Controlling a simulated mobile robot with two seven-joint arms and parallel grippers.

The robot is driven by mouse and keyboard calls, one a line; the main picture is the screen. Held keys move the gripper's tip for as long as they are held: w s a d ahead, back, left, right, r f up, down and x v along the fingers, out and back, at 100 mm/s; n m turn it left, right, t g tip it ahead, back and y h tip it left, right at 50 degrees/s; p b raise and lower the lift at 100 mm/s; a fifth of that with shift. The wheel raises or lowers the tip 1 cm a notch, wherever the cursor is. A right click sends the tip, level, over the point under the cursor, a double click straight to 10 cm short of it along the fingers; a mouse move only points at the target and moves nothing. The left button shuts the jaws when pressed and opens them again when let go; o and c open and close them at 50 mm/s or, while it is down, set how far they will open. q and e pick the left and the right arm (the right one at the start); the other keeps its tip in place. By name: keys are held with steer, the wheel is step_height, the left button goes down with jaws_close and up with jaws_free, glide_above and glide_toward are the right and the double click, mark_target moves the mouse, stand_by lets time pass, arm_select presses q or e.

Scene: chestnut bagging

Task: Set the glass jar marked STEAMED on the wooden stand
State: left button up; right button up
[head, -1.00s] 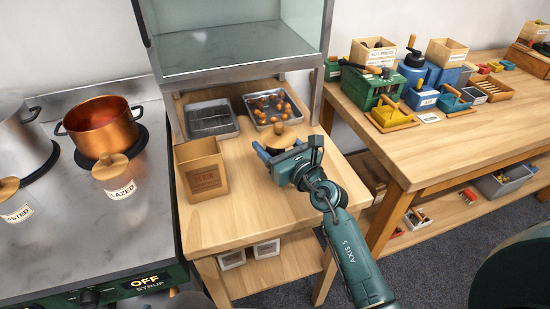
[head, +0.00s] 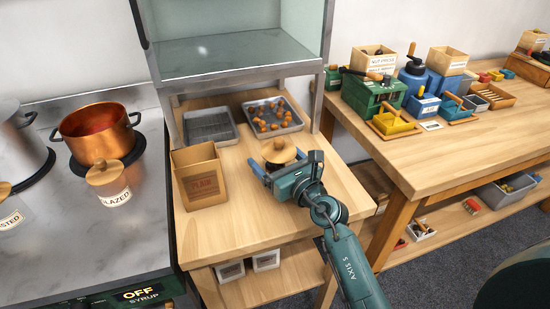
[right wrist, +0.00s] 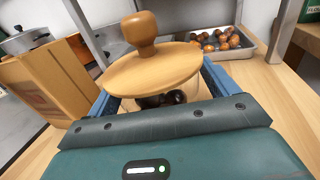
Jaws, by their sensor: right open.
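A glass jar with a round wooden lid and knob (head: 279,151) is at the middle of the small wooden table. In the right wrist view its lid (right wrist: 152,70) covers most of the jar, and dark chestnuts (right wrist: 165,99) show through the glass below. No label on this jar is readable. My right gripper (head: 268,167) is open, with its blue fingers on either side of the jar below the lid. Whether the fingers touch the glass is hidden. I cannot pick out a separate wooden stand; the lid and gripper hide what is under the jar. My left gripper is out of view.
A wooden box (head: 202,178) stands left of the jar. Behind are an empty metal tray (head: 228,139) and a tray of chestnuts (head: 294,127). The GLAZED jar (head: 110,184) stands on the stove near a copper pot (head: 95,137). The table's front is clear.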

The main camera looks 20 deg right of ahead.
steer(key=shift+r, duration=0.25)
steer(key=v, duration=1)
steer(key=shift+s+d+f, duration=0.1)
steer(key=shift+s+f, duration=0.1)
steer(key=shift+s, duration=0.15)
steer(key=shift+s+d+r, duration=0.1)
steer(key=shift+s+d, duration=0.1)
steer(key=shift+s, duration=0.45)
